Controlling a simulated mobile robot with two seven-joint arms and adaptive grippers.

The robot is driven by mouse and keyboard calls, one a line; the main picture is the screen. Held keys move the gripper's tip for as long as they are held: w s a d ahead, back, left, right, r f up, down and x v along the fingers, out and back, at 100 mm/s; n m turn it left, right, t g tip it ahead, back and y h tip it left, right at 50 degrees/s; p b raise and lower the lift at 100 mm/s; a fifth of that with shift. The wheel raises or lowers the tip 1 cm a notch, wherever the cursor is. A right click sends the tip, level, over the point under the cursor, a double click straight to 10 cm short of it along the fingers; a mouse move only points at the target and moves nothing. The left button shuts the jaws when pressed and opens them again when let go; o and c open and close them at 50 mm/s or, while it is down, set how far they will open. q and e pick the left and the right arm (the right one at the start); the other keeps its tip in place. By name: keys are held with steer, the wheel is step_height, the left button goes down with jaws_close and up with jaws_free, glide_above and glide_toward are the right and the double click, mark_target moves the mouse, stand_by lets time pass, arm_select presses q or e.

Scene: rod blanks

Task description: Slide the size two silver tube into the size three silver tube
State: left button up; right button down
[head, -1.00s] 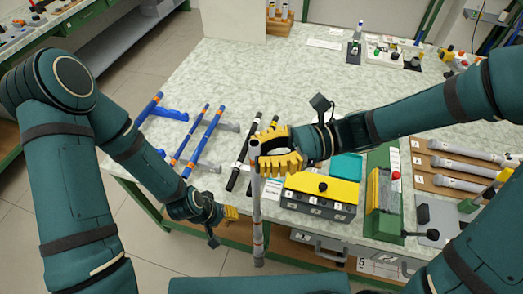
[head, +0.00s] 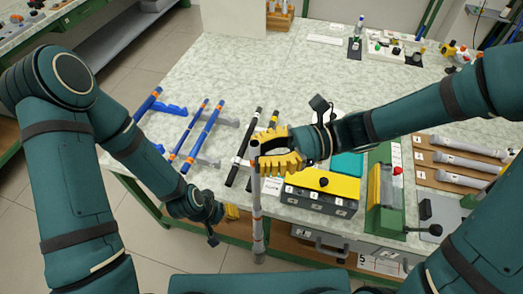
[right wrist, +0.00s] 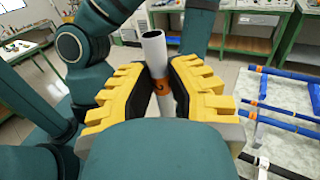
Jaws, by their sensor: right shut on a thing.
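My right gripper (head: 277,153) is shut on a silver tube (head: 256,190) and holds it upright in front of the table's near edge. The tube's open top end (right wrist: 152,40) and an orange band with a dark mark show between the fingers in the right wrist view; the size is not clearly readable. More orange bands show lower down in the head view; I cannot tell whether a second tube is joined there. My left gripper (head: 231,212) is just left of the tube's lower half, seen edge-on, apparently apart from it.
Several silver tubes (head: 462,162) lie on a brown board at the right. Blue rods (head: 205,135) and black rods lie on stands at the left. A yellow-topped box (head: 325,186) and a green fixture (head: 386,205) stand close right of the held tube. The table's back middle is clear.

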arm_select(q)
steer(key=shift+s+d+f+b, duration=0.1)
steer(key=shift+s+f+b, duration=0.15)
steer(key=shift+f+b, duration=0.5)
steer(key=shift+s+f+b, duration=0.25)
steer(key=shift+f+b, duration=0.55)
steer(key=shift+s+d+f+b, duration=0.1)
steer(key=shift+s+f+b, duration=0.15)
steer(key=shift+f+b, duration=0.5)
arm_select(e)
step_height(320, 180, down, 7)
steer(key=shift+f, duration=0.2)
stand_by(0.4)
steer(key=c, duration=0.9)
jaws_free()
steer(key=shift+c, duration=0.2)
steer(key=v, duration=1.2)
